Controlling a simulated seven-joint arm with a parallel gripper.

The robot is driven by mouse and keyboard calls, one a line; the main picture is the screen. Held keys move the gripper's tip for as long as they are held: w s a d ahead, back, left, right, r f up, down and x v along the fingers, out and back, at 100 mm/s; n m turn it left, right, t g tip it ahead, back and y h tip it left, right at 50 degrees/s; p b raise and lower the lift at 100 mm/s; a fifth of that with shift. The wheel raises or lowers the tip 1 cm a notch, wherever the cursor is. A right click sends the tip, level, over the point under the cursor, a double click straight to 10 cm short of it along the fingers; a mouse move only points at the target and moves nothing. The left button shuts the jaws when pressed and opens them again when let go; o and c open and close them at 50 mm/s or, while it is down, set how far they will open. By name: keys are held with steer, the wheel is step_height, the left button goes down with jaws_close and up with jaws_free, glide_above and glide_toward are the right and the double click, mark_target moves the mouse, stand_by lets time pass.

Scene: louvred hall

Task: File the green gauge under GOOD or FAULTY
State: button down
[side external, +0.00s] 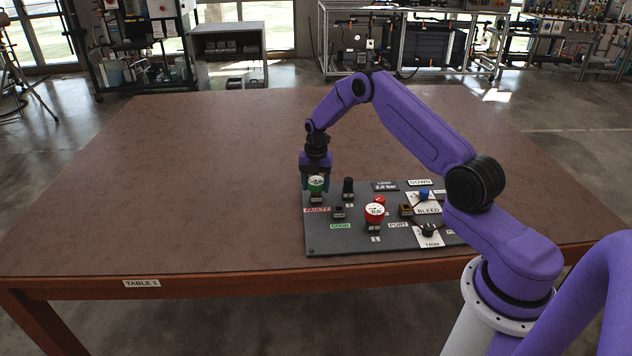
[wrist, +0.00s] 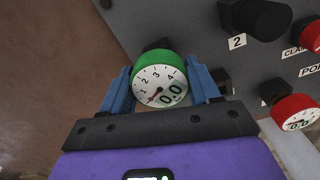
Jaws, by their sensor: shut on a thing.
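My gripper (wrist: 163,90) is shut on the green gauge (wrist: 160,83), with a blue finger on each side of it. The gauge face shows 0.0. In the side view the green gauge (side external: 316,184) is upright at the far left of the grey board, just above a small dark holder behind the red FAULTY label (side external: 317,210). I cannot tell whether it touches that holder. The green GOOD label (side external: 340,226) lies nearer the front, with a small dark holder (side external: 339,213) behind it.
The grey board (side external: 345,245) also carries a red gauge (side external: 375,211) reading 0.0, a black knob (side external: 348,186) labelled 2, and BLEED (side external: 428,211) and TRIM (side external: 431,242) controls. A sign (side external: 385,186) reads 2.0 bar. The brown table (side external: 180,180) is clear to the left.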

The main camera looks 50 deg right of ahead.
mark_target(316, 180)
steer(key=shift+c, duration=0.8)
jaws_free()
steer(key=shift+r, duration=2.5)
step_height(316, 180, up, 18)
steer(key=shift+f, duration=0.25)
